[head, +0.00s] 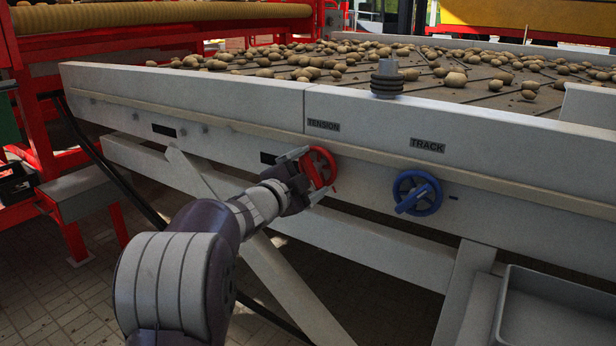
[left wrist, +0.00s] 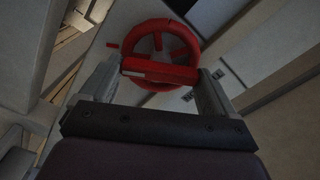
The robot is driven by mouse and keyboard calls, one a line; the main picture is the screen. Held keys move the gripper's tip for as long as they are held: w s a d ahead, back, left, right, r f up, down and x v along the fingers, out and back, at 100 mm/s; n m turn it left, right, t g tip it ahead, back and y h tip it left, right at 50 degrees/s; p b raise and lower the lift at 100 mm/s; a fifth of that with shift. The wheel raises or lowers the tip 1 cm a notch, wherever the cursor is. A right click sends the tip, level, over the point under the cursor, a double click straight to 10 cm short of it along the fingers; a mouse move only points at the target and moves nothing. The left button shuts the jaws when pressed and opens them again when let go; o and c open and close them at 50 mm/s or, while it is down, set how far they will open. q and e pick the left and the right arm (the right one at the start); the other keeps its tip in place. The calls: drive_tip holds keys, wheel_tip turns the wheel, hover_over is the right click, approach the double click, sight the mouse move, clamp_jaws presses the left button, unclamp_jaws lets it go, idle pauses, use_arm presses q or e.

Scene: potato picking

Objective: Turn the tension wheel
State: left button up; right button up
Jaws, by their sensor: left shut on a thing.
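The red tension wheel (head: 321,168) is mounted on the side of the grey conveyor frame, below the TENSION label (head: 323,125). My left gripper (head: 306,160) is at the wheel and shut on it. In the left wrist view, the wheel (left wrist: 160,38) is ahead, and its red handle bar lies between the two fingers of my left gripper (left wrist: 158,80). Part of the wheel is hidden behind the fingers in the head view. My right gripper is not in view.
A blue wheel (head: 418,192) under the TRACK label (head: 427,146) is to the right. Potatoes lie on the conveyor belt (head: 490,101) above. A grey tray (head: 566,318) stands at the lower right. Red machine framing (head: 40,110) is at the left.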

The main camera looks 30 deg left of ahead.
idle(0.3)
use_arm(q)
drive_tip(key=o, duration=0.8)
drive_tip(key=shift+s, duration=0.1)
drive_tip(key=s, duration=0.8)
drive_tip(key=s+a+p, duration=0.1)
drive_tip(key=s, duration=0.3)
drive_tip(key=shift+s, duration=0.2)
